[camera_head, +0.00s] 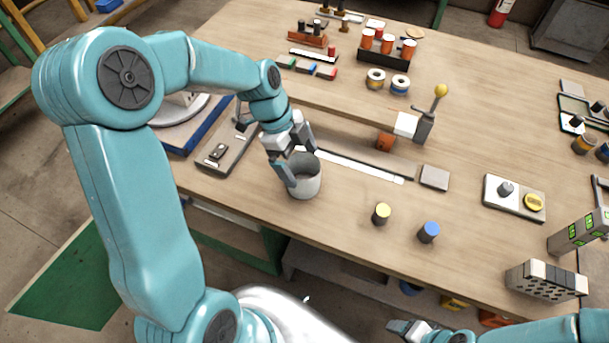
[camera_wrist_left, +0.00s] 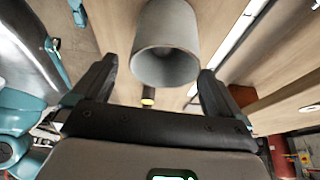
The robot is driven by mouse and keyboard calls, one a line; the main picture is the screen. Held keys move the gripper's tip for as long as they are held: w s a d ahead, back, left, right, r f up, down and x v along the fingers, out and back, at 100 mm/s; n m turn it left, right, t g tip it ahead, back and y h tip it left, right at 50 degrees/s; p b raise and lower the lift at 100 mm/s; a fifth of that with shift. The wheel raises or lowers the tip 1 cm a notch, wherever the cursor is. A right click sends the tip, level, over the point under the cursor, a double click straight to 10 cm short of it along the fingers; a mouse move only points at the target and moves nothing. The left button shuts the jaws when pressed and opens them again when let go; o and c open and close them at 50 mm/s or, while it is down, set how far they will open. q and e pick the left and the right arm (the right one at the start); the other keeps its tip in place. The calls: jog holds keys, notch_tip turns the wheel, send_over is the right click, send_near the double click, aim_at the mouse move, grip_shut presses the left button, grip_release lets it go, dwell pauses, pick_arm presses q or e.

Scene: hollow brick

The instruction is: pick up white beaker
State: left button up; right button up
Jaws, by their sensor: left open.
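The white beaker (camera_head: 306,186) stands upright on the wooden table near its front edge, with its open top facing up. My left gripper (camera_head: 300,165) is at the beaker's rim, its fingers open; one finger overlaps the beaker's left side in the head view. In the left wrist view the beaker (camera_wrist_left: 167,28) is ahead of the gap between the open fingers (camera_wrist_left: 157,68), which appear one on each side and hold nothing. Whether either finger touches the wall cannot be told. My right gripper (camera_head: 405,328) is low at the bottom edge, away from the beaker; its jaws are unclear.
A yellow-topped cylinder (camera_head: 381,214) and a blue-topped cylinder (camera_head: 428,232) stand right of the beaker. A long metal rail (camera_head: 360,165) lies behind it. A grey tray (camera_head: 222,155) is at left. Bare table lies between the beaker and the cylinders.

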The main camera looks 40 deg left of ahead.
aim_at(306, 175)
pick_arm(q)
jog(key=shift+d+f, duration=0.25)
jog(key=shift+f, duration=0.3)
jog(key=x, duration=0.2)
jog(key=a+p+x, duration=0.1)
jog(key=x, duration=0.1)
jog(key=shift+w+d+f, duration=0.1)
jog(key=shift+w+f, duration=0.05)
jog(key=shift+f, duration=0.4)
jog(key=shift+d+f, duration=0.15)
jog(key=c, duration=0.9)
jog(key=shift+c, duration=0.7)
jog(key=shift+w, duration=0.1)
